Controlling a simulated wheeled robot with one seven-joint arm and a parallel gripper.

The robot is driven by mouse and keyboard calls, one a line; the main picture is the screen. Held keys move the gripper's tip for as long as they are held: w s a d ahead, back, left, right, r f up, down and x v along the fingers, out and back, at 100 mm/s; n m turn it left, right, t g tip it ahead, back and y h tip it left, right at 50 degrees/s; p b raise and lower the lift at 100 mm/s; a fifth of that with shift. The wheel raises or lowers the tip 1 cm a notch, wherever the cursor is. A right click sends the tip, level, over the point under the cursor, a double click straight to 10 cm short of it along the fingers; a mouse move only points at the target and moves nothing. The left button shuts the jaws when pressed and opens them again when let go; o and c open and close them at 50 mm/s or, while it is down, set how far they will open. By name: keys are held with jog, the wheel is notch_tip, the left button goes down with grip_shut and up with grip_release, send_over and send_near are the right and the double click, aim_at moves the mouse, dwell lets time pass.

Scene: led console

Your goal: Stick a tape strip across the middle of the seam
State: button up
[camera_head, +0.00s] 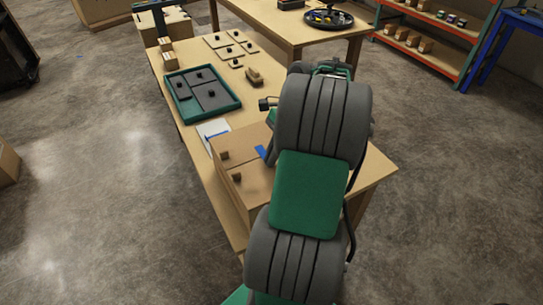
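A cardboard-coloured box (240,146) stands at the near part of the table, partly hidden behind my arm. A faint line on its top may be the seam; I cannot be sure. A small blue strip (260,152) shows at the box top, beside my arm. I cannot tell whether it is stuck down or held. A white sheet (207,127) with another blue strip (217,134) lies just beyond the box. My arm covers the right part of the box, and my gripper's fingers are hidden behind it.
A second table (270,22) and red shelves (440,22) stand at the back.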

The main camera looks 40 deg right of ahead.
jog(key=o, duration=0.5)
jog(key=shift+s+a+f, duration=0.1)
jog(key=shift+s+f, duration=0.05)
jog(key=shift+f, duration=0.05)
jog(key=shift+c, duration=0.2)
jog(key=shift+r, duration=0.1)
jog(key=p+v, duration=0.4)
jog(key=v, duration=0.4)
